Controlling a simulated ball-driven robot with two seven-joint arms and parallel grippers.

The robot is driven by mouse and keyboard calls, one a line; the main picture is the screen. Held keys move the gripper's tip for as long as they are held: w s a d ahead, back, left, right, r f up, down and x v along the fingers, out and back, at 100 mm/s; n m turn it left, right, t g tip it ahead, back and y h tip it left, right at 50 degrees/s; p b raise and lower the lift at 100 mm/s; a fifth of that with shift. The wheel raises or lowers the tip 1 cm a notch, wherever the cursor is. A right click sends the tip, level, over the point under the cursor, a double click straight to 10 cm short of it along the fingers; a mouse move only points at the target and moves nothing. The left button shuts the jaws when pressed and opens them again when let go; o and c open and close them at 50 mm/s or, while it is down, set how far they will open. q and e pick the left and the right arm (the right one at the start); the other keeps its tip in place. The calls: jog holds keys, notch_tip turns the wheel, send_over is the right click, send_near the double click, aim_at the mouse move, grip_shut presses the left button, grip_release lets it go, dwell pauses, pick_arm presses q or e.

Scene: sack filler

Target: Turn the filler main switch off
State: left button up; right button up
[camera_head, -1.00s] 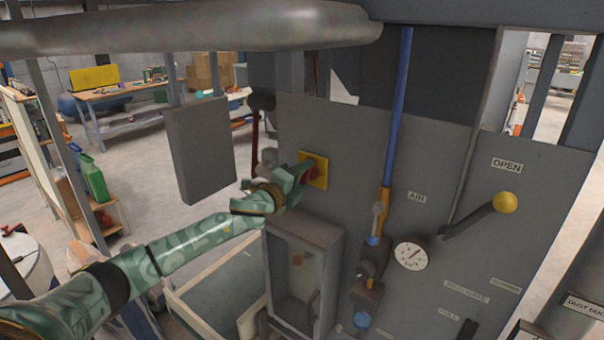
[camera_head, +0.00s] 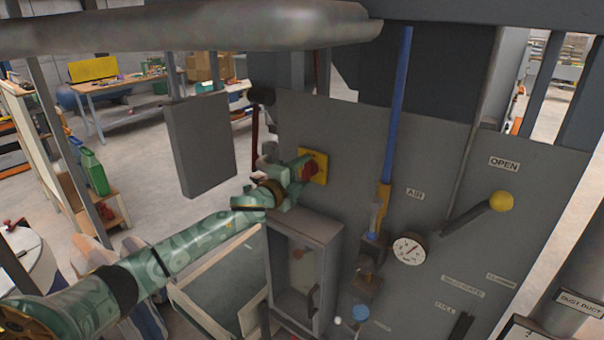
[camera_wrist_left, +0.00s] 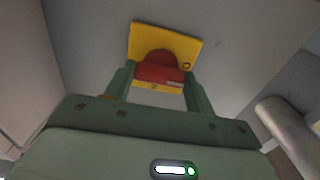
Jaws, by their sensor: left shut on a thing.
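The filler main switch is a red rotary knob (camera_wrist_left: 158,70) on a yellow plate (camera_wrist_left: 188,48) fixed to the grey panel. In the head view the yellow plate (camera_head: 320,166) sits on the left part of the panel, with the red knob partly hidden by my gripper. My left gripper (camera_head: 304,170) is at the switch. In the left wrist view its two green fingers (camera_wrist_left: 158,84) stand on either side of the red knob and are shut on it. My right gripper is not in view.
A grey flat box (camera_head: 200,145) hangs left of my left gripper. An open-fronted grey housing (camera_head: 318,228) is below it. To the right are a blue pipe (camera_head: 397,100), a dial gauge (camera_head: 409,249) and a lever with a yellow ball (camera_head: 502,201).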

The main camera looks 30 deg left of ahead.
pick_arm(q)
jog(key=o, duration=1)
jog(key=shift+s+a+b, duration=0.25)
jog(key=shift+s+b, duration=0.25)
jog(key=shift+s, duration=2.2)
jog(key=shift+s+a+b, duration=0.2)
jog(key=shift+s+b, duration=0.35)
jog(key=shift+s, duration=2.15)
jog(key=shift+s+a+b, duration=0.25)
jog(key=shift+s+b, duration=0.25)
jog(key=shift+s, duration=2.2)
jog(key=shift+d, duration=0.1)
